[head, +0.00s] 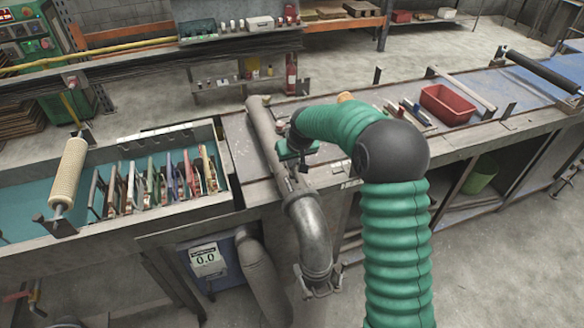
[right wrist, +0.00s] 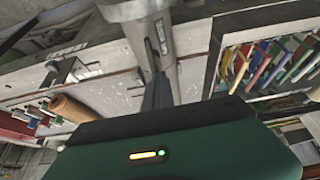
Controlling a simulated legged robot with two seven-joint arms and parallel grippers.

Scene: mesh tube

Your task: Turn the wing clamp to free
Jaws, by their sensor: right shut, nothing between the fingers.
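A grey metal tube (head: 262,125) runs across the bench and bends down into an elbow pipe (head: 308,228) at the front. The tube also shows in the right wrist view (right wrist: 158,65), with a dark slot and small lettering that I cannot read. My right gripper (head: 284,158) is at the tube, its green arm coming in from the right. In the right wrist view its dark fingers (right wrist: 156,92) are together and empty, pointing at the tube. I cannot make out the wing clamp clearly; the gripper may hide it. My left gripper is not in view.
A teal-lined trough (head: 225,160) with several coloured frames stands left of the tube. A cream roller (head: 68,172) lies across it. A red bin (head: 447,105) sits on the bench at right.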

